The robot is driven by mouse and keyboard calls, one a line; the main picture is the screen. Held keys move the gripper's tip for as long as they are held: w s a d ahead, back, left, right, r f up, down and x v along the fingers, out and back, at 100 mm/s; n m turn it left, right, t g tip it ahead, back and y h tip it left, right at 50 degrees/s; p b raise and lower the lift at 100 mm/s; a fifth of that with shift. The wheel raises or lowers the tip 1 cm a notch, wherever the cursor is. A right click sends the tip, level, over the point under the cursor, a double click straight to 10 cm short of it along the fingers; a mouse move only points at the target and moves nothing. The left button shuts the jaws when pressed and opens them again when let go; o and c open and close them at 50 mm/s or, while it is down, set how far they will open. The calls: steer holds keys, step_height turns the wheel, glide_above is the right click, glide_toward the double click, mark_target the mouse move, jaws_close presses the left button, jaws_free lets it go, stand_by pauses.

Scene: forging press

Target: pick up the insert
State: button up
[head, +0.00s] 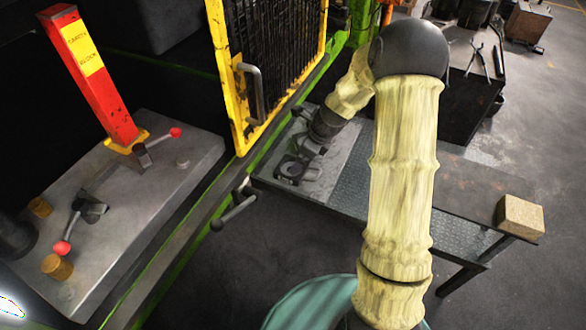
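My arm in its pale yellow cover reaches over the low metal table and bends down to its left end. My gripper (308,150) is a dark shape low over the grey plate (336,172) on that end. A small dark metal piece with rounded openings (291,172), perhaps the insert, shows at the plate just below and left of the gripper. The gripper and this piece run together in dark tones. I cannot tell whether they touch, or whether the fingers are open or shut.
A yellow-framed mesh guard (240,110) with a grey handle stands behind the table. At left, a press bed (150,195) carries a red safety block (92,75) and red-knobbed clamps. A tan block (520,217) sits at the table's right end. Dark floor lies in front.

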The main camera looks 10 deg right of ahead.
mark_target(281, 173)
steer(key=shift+w+a+f, duration=0.15)
steer(key=shift+a+f, duration=0.05)
steer(key=shift+f, duration=0.35)
steer(key=shift+f, duration=0.1)
steer(key=shift+p+x, duration=1.1)
steer(key=shift+x, duration=1.45)
steer(key=shift+a, duration=0.1)
steer(key=c, duration=1.8)
